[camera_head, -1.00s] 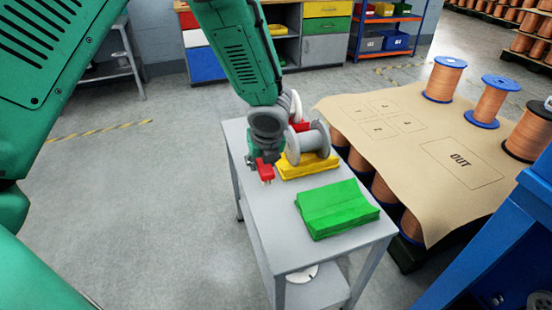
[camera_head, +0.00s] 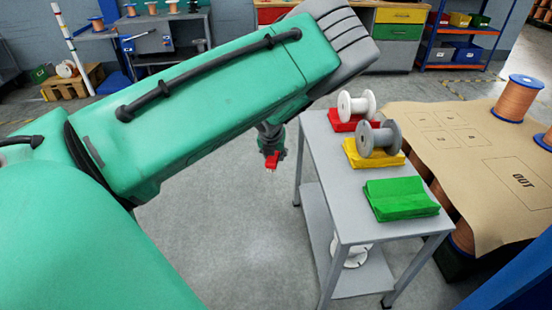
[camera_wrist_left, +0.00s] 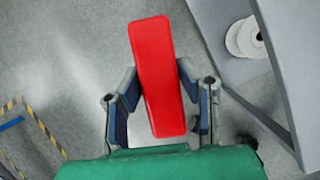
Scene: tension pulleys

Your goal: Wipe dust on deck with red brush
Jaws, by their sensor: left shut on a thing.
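The red brush (camera_wrist_left: 158,70) is a plain red block between the two fingers of my left gripper (camera_wrist_left: 162,105) in the left wrist view. In the head view my left gripper (camera_head: 271,152) hangs down just left of the grey cart, shut on the brush, whose red end (camera_head: 271,162) points down over the floor. The cart's grey top (camera_head: 328,175) may be the deck; no dust can be made out on it. My right gripper is not in view.
A white spool (camera_head: 356,105) on a red block, a grey spool (camera_head: 378,138) on a yellow block and a green block (camera_head: 400,198) stand on the cart. A paper-covered pallet (camera_head: 470,140) marked OUT is on the right. A white spool (camera_head: 350,252) sits on the lower shelf.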

